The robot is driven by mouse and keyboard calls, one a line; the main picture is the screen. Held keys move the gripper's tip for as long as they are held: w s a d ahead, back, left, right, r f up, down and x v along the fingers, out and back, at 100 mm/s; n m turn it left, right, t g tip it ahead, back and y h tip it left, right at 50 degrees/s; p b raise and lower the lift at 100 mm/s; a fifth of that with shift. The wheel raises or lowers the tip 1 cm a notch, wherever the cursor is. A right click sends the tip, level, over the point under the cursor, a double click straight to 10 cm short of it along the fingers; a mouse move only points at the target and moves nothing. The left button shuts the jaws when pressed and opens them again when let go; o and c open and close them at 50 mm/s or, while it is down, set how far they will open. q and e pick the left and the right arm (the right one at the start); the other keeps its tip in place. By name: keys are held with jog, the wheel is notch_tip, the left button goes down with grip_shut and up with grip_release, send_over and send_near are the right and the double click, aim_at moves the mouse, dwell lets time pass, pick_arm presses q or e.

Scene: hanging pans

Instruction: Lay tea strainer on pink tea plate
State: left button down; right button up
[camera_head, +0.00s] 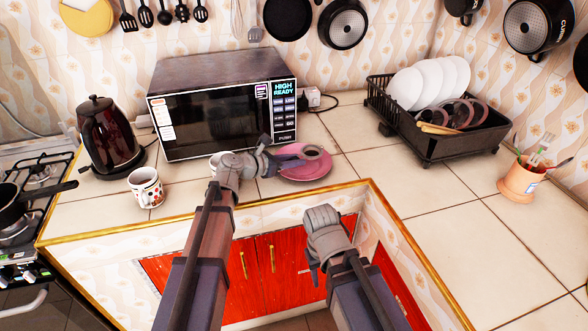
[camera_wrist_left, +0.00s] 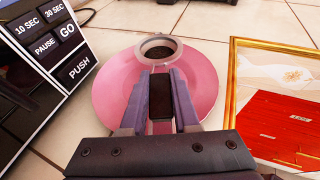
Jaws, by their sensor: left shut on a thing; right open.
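The pink tea plate (camera_head: 310,172) lies on the tiled counter in front of the microwave's right end. The tea strainer (camera_head: 312,151) has a round grey rim around a dark mesh. My left gripper (camera_head: 288,157) is shut on its handle. In the left wrist view, the strainer (camera_wrist_left: 159,41) extends past my left fingertips (camera_wrist_left: 160,78) and overlaps the far edge of the pink plate (camera_wrist_left: 108,92). I cannot tell whether it touches the plate. My right gripper (camera_head: 314,272) is open and empty, in front of the red cabinet doors, away from the plate.
The microwave (camera_head: 222,110) stands just behind and left of the plate. A patterned cup (camera_head: 145,188) and kettle (camera_head: 110,135) are left. A black dish rack (camera_head: 436,138) and utensil pot (camera_head: 519,181) are right. Counter between plate and rack is clear; its gold-trimmed edge (camera_head: 300,194) is close.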

pick_arm(q)
jog(key=shift+f, duration=0.55)
pick_arm(e)
jog(key=shift+f, duration=0.55)
pick_arm(q)
jog(key=shift+f+b, duration=0.45)
jog(key=shift+b, duration=0.1)
pick_arm(e)
jog(key=shift+f, duration=0.45)
pick_arm(q)
jog(key=c, duration=0.7)
grip_release()
jog(key=shift+o, duration=0.2)
jog(key=shift+r+p, duration=0.7)
jog(key=shift+r, duration=0.05)
jog(key=p+v, duration=0.3)
jog(key=v, duration=0.7)
jog(key=shift+s+a, duration=0.3)
jog(key=shift+s, duration=0.05)
jog(key=shift+s+a+r+p, duration=0.1)
jog(key=shift+s+a+p, duration=0.2)
jog(key=shift+a, duration=0.05)
pick_arm(e)
jog(key=shift+r, duration=2.5)
